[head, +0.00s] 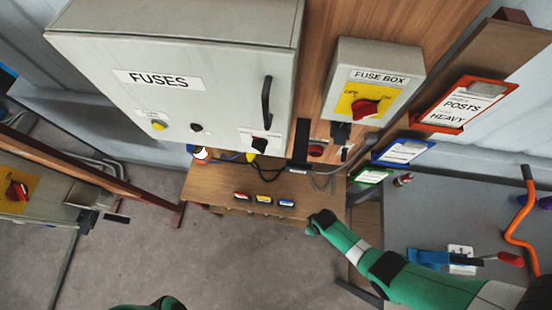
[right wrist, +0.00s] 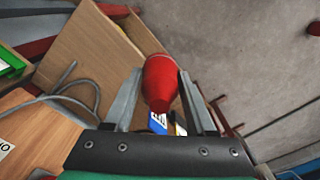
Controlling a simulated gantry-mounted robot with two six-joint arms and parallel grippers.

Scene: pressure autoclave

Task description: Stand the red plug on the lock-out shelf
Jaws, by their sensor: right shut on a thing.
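The red plug (right wrist: 160,82) is between the fingers of my right gripper (right wrist: 160,92), which is shut on it. Its rounded red end points away from the wrist. In the head view my right gripper (head: 312,225) is at the front right edge of the wooden shelf (head: 215,185), and the plug is hidden there. The shelf has red, yellow and blue labels along its front edge. Which label belongs to the plug cannot be told. In the right wrist view the blue label (right wrist: 157,123) shows just behind the plug. My left gripper is not in view.
A grey fuses cabinet (head: 180,50) and a smaller fuse box (head: 375,80) hang above the shelf. Dark cables (head: 265,172) lie at its back. A grey bench (head: 450,200) with an orange bar (head: 520,215) stands right. Open floor lies in front.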

